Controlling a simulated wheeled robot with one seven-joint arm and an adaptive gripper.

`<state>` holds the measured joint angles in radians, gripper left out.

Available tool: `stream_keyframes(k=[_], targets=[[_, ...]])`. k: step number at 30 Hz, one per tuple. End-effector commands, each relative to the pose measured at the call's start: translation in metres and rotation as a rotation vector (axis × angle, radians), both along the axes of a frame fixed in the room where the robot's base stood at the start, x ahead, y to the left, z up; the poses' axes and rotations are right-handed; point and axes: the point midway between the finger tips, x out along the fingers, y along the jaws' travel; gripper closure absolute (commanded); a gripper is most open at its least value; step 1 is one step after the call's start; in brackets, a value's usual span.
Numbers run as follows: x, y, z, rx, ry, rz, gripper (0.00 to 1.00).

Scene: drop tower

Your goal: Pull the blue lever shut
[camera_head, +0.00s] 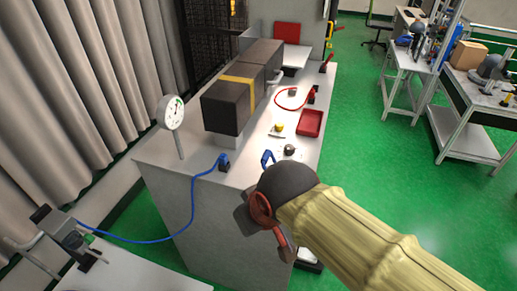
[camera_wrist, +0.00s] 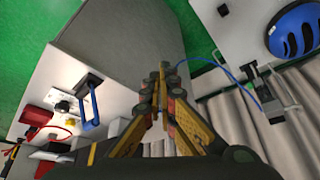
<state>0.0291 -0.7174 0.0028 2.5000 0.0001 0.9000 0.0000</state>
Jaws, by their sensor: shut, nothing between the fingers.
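The blue lever (camera_wrist: 91,106) is a narrow blue loop on a black base, on the white bench top in the left part of the wrist view. In the head view the blue lever (camera_head: 267,158) shows just above my dark wrist, which may hide part of it. My gripper (camera_wrist: 161,76) is shut and empty in the middle of the wrist view. It is apart from the lever, with a visible gap to its left. In the head view my fingers are mostly hidden by my wrist.
On the bench (camera_head: 180,160) stand a dial gauge (camera_head: 172,112), a dark block with a yellow band (camera_head: 232,100), a red tray (camera_head: 310,123) and a black knob (camera_head: 290,150). A blue hose (camera_head: 190,210) hangs over the near side. Green floor is open to the right.

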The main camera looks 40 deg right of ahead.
Motion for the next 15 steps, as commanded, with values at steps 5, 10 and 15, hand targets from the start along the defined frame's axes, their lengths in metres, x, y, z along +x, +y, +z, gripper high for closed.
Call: stream_keyframes(k=[5,10,15], targets=[[0.011,-0.013,0.023,0.006,0.099,-0.047,1.0],[0.03,-0.026,0.042,0.019,0.179,-0.09,1.0],[0.053,-0.041,0.06,0.029,0.252,-0.104,1.0]])
